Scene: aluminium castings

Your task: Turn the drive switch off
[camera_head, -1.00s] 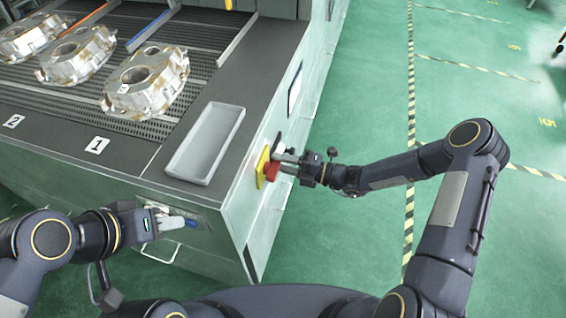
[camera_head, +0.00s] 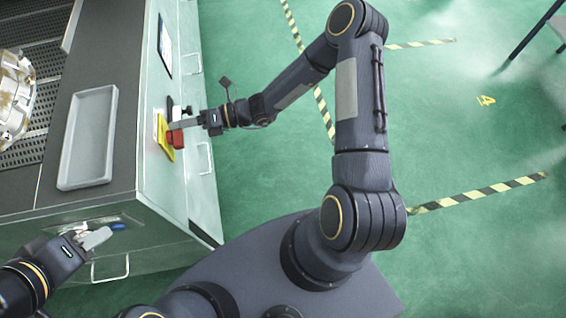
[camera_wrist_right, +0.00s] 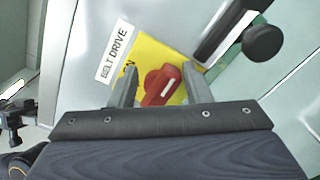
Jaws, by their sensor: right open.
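The drive switch is a red rotary knob (camera_wrist_right: 160,84) on a yellow plate (camera_wrist_right: 148,52), next to a white "BELT DRIVE" label (camera_wrist_right: 115,50). In the head view the red knob (camera_head: 176,138) sits on the side of the machine. My right gripper (camera_wrist_right: 160,82) is open, with one finger on either side of the knob; I cannot tell whether they touch it. It also shows at the panel in the head view. My left gripper (camera_head: 108,236) is at the front face of the machine, near a blue part (camera_head: 118,227); its finger gap is unclear.
A black round knob (camera_wrist_right: 264,43) and a dark bar stand beside the switch. An empty grey tray (camera_head: 66,160) lies on the machine top, with a casting (camera_head: 14,95) further left.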

